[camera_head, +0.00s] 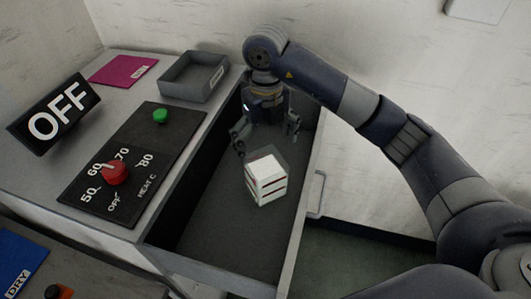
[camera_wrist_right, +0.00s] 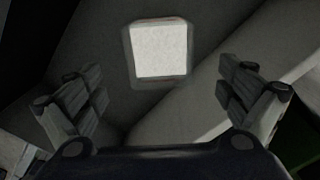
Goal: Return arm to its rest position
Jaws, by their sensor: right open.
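My right arm (camera_head: 381,122) comes in from the right and bends down over the open drawer (camera_head: 203,232). My right gripper (camera_head: 267,141) points down into the drawer with its fingers apart and nothing between them. It also shows open in the right wrist view (camera_wrist_right: 160,105). A white block with dark and red bands (camera_head: 266,184) sits in the drawer, in front of the gripper and apart from it. Its white top (camera_wrist_right: 160,50) shows beyond the fingertips in the right wrist view. My left gripper is not in view.
Left of the drawer, a counter holds a black panel (camera_head: 148,141) with a red knob (camera_head: 114,173) and a green button (camera_head: 160,116). A grey tray (camera_head: 165,88), a magenta sheet (camera_head: 122,72) and an OFF sign (camera_head: 38,137) are behind. The drawer handle (camera_head: 318,196) sticks out at right.

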